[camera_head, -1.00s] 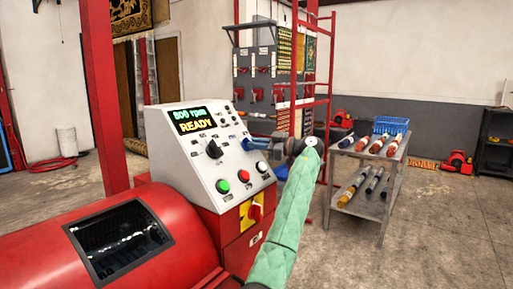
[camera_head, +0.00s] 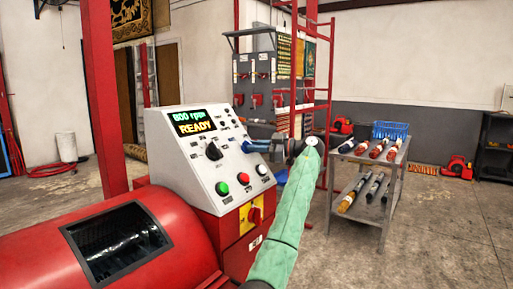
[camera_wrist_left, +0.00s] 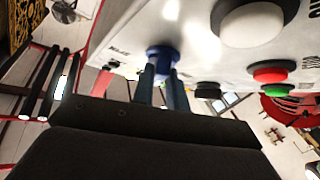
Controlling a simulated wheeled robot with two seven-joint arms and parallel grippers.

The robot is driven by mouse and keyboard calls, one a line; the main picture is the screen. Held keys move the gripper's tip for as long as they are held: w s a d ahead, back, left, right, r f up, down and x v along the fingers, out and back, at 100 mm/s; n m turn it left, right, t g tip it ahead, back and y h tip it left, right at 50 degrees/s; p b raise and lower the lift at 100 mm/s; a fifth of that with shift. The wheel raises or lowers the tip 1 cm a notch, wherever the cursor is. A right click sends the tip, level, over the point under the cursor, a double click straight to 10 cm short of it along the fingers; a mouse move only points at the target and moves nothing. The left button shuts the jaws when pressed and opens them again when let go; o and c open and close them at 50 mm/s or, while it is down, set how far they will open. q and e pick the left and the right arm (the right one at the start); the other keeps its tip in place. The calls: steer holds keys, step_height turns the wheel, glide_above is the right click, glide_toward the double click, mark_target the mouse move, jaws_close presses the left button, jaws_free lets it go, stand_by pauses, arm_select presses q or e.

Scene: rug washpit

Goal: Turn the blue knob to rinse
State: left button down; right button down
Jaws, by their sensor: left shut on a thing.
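The blue knob (camera_head: 247,146) sits on the right part of the sloped grey control panel (camera_head: 200,165). In the left wrist view the blue knob (camera_wrist_left: 161,56) is between the tips of my left gripper's two fingers (camera_wrist_left: 162,86). My left gripper (camera_head: 262,146), on the green-sleeved arm, is shut on the knob from the right. The fingers partly hide the knob, and its pointer and the rinse mark cannot be read. The panel's display (camera_head: 194,122) reads 800 rpm and READY. My right gripper is not in view.
Below the blue knob are a green button (camera_head: 222,188), a red button (camera_head: 243,178), a white button (camera_head: 262,169) and a red switch on yellow (camera_head: 253,215). A black knob (camera_head: 213,151) is to the left. A metal trolley (camera_head: 393,190) with rollers stands to the right.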

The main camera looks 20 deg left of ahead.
arm_select(q)
steer(key=shift+f, duration=0.15)
steer(key=c, duration=1.4)
jaws_free()
steer(key=d, duration=0.7)
steer(key=shift+d, duration=0.35)
steer(key=shift+w, duration=0.1)
